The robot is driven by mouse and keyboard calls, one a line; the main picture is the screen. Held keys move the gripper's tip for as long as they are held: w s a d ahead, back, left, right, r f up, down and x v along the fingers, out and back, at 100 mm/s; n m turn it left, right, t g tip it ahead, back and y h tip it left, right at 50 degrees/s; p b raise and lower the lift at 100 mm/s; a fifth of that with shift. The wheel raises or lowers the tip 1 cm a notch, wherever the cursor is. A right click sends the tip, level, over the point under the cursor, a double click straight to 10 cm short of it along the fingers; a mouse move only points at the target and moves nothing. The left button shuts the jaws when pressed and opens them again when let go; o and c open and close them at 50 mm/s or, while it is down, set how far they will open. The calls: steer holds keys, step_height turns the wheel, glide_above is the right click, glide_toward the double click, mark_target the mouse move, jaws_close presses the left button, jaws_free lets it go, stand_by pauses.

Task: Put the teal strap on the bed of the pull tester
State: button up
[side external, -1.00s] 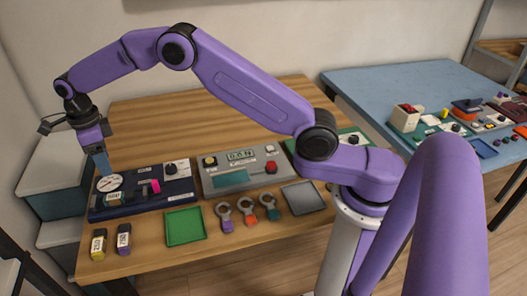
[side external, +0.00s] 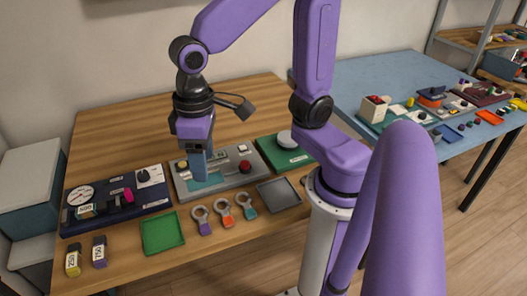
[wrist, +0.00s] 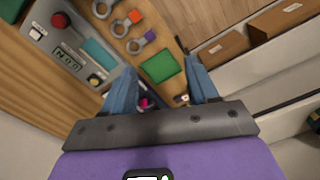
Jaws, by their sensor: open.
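The teal strap (side external: 214,178) lies flat along the front part of the grey pull tester (side external: 258,178), on what looks like its bed. In the side view my fingers hide part of the strap. The wrist view shows the strap (wrist: 101,52) beyond my left finger, beside the tester's display.
A navy panel (side external: 152,205) with a gauge and pink part stands left of the tester. A green board (side external: 300,160) with a white disc is to its right. In front are a green tray (side external: 162,233), several ring tags (side external: 227,218), a grey tray (side external: 279,194) and two labelled blocks (side external: 99,252).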

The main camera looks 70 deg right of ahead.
steer(key=s+d+f+n, duration=0.2)
steer(key=s+d+n, duration=0.5)
steer(key=s, duration=0.3)
steer(key=shift+d+n, duration=0.3)
steer(key=shift+n, duration=0.4)
